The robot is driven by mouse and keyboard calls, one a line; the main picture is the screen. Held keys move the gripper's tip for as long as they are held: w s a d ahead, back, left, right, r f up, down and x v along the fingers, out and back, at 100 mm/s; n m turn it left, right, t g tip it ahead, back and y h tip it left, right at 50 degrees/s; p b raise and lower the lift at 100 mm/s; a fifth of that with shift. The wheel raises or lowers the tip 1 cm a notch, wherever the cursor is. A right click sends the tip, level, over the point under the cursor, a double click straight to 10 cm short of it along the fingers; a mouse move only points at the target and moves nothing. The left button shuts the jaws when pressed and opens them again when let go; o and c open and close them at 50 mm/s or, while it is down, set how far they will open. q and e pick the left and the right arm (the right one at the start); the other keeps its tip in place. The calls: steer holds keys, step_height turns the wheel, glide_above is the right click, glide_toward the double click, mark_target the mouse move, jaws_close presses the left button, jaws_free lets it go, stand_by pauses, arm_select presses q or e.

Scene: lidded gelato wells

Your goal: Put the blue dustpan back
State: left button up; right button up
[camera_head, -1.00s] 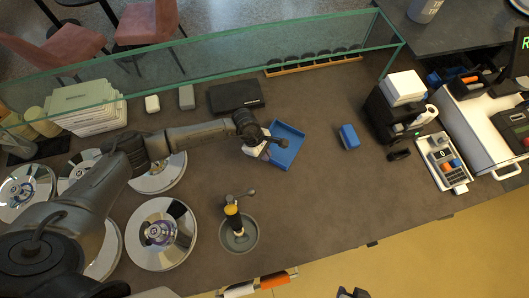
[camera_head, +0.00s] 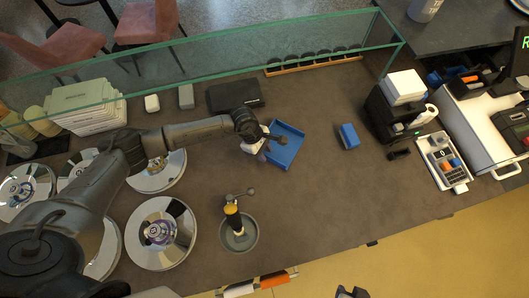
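The blue dustpan (camera_head: 287,148) lies on the dark counter in the head view, its open tray towards the right. My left gripper (camera_head: 266,143) is at the dustpan's left edge, by its handle side. The fingers are small and partly hidden by the wrist, so I cannot tell whether they are closed on it. The tip of my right gripper (camera_head: 350,292) shows at the bottom edge, over the floor, away from the dustpan. Its finger state is too cut off to tell.
A blue block-like item (camera_head: 348,136) stands right of the dustpan. A round sink-like well (camera_head: 239,236) with a yellow-and-black handled tool is in front. Round metal lids (camera_head: 160,233) lie at left. A glass screen (camera_head: 200,60) runs along the back. The counter's right front is clear.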

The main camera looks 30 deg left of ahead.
arm_select(q)
steer(key=b+v, duration=0.1)
steer(key=v, duration=1)
stand_by(0.5)
